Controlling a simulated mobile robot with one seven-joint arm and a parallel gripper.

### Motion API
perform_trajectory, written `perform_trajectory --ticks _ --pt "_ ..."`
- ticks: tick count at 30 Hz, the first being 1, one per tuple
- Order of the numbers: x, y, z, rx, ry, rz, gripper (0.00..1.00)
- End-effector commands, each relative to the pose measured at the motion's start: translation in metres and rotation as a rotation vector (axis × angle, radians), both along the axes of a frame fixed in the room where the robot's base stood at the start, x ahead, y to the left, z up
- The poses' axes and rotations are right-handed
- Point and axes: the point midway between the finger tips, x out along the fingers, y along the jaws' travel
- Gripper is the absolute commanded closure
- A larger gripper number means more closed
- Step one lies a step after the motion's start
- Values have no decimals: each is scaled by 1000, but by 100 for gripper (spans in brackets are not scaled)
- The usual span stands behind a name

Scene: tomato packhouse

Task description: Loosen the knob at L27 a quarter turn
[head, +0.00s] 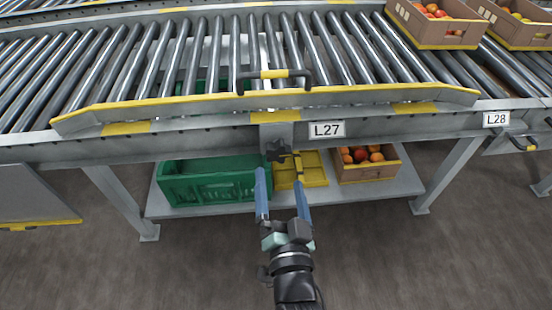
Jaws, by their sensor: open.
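The knob (278,149) is a dark, star-shaped hand knob on a grey bracket (277,131) under the yellow-edged guide rail. The L27 label (327,130) is just right of the bracket on the conveyor's side beam. My gripper (279,165) reaches up from the bottom of the head view. Its two blue fingers are apart, one to the lower left of the knob and one to the lower right. The gripper looks empty. Whether the fingertips are level with the knob or short of it I cannot tell from this view.
The guide rail (180,107) with a dark handle runs above the knob. On the lower shelf (385,188) are a green crate (210,187), a yellow tray (314,172) and a box of tomatoes (367,174). An L28 label (496,119) is at the right. The floor in front is clear.

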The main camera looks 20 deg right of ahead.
Motion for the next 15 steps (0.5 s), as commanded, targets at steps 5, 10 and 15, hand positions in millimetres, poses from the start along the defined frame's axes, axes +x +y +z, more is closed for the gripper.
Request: perform_trajectory --ticks 5,10,15 --pt "31 -10 -2 -1 -4 -2 2" --pt "54 -16 -1 -2 -3 -1 2" --pt "69 -20 -1 0 -1 0 2"
